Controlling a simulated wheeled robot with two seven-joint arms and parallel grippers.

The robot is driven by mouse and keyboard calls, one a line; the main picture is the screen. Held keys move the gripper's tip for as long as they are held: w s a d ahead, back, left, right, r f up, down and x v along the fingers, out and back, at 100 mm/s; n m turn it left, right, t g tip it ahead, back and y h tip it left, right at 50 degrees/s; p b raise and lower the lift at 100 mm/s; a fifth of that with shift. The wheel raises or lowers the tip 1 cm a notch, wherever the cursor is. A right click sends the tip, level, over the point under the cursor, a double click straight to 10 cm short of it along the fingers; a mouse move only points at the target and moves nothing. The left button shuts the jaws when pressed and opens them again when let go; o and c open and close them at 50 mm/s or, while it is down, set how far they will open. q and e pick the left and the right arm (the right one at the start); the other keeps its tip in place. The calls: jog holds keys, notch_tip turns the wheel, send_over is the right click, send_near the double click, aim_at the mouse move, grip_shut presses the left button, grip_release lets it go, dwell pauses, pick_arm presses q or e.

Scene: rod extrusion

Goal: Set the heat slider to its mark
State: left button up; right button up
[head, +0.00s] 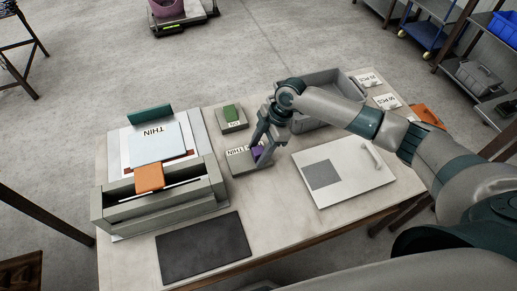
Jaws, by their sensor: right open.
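The heat slider is a small grey box (247,168) on the table with a white label strip along its top, whose lettering is only partly readable. A purple knob (257,152) sits on it towards the right end of the label. My right gripper (262,147) points down at the knob with its jaws open, its fingers close about it. I cannot tell whether they touch it. The fingers hide part of the label and of any mark. My left gripper is not in view.
A grey machine (185,205) with an orange block (149,177) and a sheet marked THIN (157,143) stands left. A green-button box (232,117) is behind the slider, a grey bin (325,82) behind my gripper. A white board (350,180) lies right, a dark mat (203,247) in front.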

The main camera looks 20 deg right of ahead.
grip_shut()
jog(key=a+p, duration=0.1)
jog(key=a, duration=0.6)
jog(key=shift+s+a, duration=0.1)
jog(key=shift+c, duration=0.2)
grip_release()
jog(key=shift+o, duration=0.2)
